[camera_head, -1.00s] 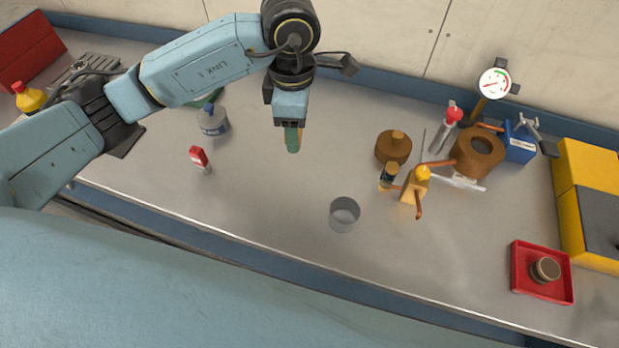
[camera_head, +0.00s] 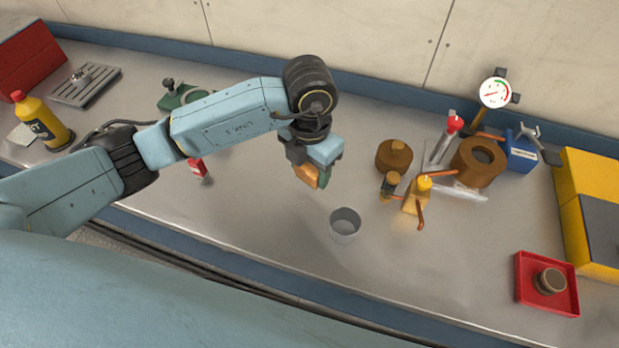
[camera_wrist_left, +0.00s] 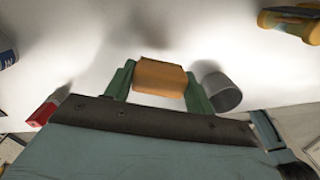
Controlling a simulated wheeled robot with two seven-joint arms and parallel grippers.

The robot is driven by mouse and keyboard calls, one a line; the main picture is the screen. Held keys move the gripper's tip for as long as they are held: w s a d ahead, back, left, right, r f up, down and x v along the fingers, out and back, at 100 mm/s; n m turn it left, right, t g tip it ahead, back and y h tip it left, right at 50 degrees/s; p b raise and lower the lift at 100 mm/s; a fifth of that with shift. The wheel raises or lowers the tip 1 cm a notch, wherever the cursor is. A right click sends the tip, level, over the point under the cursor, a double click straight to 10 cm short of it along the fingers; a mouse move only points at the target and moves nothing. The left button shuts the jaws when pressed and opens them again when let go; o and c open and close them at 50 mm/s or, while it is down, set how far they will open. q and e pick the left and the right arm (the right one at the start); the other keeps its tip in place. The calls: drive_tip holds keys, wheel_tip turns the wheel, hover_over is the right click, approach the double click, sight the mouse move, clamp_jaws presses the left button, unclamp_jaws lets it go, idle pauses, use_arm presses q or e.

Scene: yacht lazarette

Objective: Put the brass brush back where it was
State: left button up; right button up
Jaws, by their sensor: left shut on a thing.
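My left gripper (camera_head: 318,178) is shut on an orange-brown block, which I take to be the brass brush (camera_head: 306,176). In the left wrist view the block (camera_wrist_left: 160,77) sits between the two green fingers; its bristles do not show. The gripper holds it above the worktop, up and left of a grey open cup (camera_head: 345,225). The cup also shows beside the right finger in the left wrist view (camera_wrist_left: 222,92). My right gripper is not in view.
Brown burner parts (camera_head: 478,160), a gauge (camera_head: 494,92) and a red tray (camera_head: 546,284) with a round tin stand to the right. A yellow bottle (camera_head: 42,122) stands left. The front middle worktop is clear.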

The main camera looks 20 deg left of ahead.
sight(309, 180)
use_arm(q)
drive_tip(key=shift+f, duration=1.95)
drive_tip(key=shift+f, duration=0.15)
drive_tip(key=o, duration=1)
drive_tip(key=shift+c, duration=0.2)
wheel_tip(309, 180, up, 12)
drive_tip(key=shift+r, duration=0.15)
